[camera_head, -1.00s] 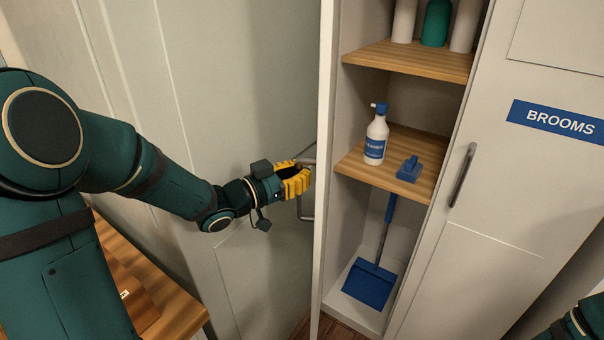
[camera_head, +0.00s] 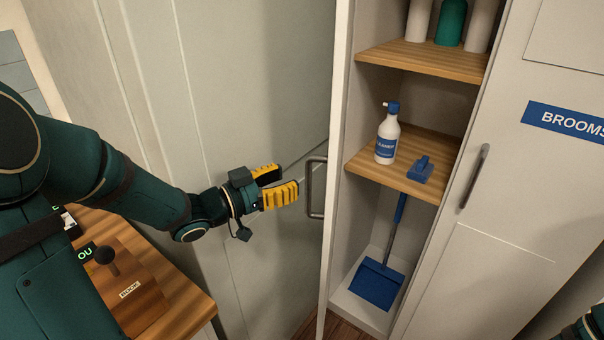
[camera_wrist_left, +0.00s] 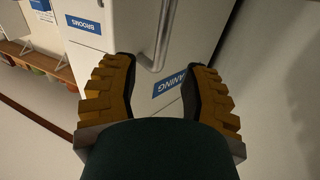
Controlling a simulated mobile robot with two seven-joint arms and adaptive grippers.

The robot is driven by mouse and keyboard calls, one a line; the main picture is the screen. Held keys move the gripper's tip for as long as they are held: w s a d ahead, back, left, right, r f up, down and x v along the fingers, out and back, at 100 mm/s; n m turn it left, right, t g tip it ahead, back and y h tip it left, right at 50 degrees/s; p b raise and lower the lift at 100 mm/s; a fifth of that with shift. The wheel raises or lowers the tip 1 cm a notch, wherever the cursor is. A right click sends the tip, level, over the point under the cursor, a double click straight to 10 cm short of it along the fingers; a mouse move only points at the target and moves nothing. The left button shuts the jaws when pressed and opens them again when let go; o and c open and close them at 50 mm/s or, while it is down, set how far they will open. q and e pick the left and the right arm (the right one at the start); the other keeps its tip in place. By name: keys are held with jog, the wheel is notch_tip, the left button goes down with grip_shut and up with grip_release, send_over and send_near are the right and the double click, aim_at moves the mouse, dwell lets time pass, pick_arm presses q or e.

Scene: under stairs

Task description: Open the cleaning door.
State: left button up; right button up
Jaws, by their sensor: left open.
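The cleaning door (camera_head: 341,120) stands swung open and shows nearly edge-on in the head view. Its grey bar handle (camera_head: 315,188) is on the face toward my left arm. My left gripper (camera_head: 283,182) is open and empty, a little left of the handle and apart from it. My right gripper is out of view; only part of my right arm shows at the lower right corner.
The open cabinet holds a spray bottle (camera_head: 387,134), a blue brush (camera_head: 421,169) and a blue dustpan (camera_head: 377,284). The brooms door (camera_head: 500,250) to the right is shut. A wooden table (camera_head: 170,290) stands at the lower left, near my left arm.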

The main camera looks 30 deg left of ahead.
pick_arm(q)
jog(key=v, duration=0.5)
jog(key=shift+s, duration=0.2)
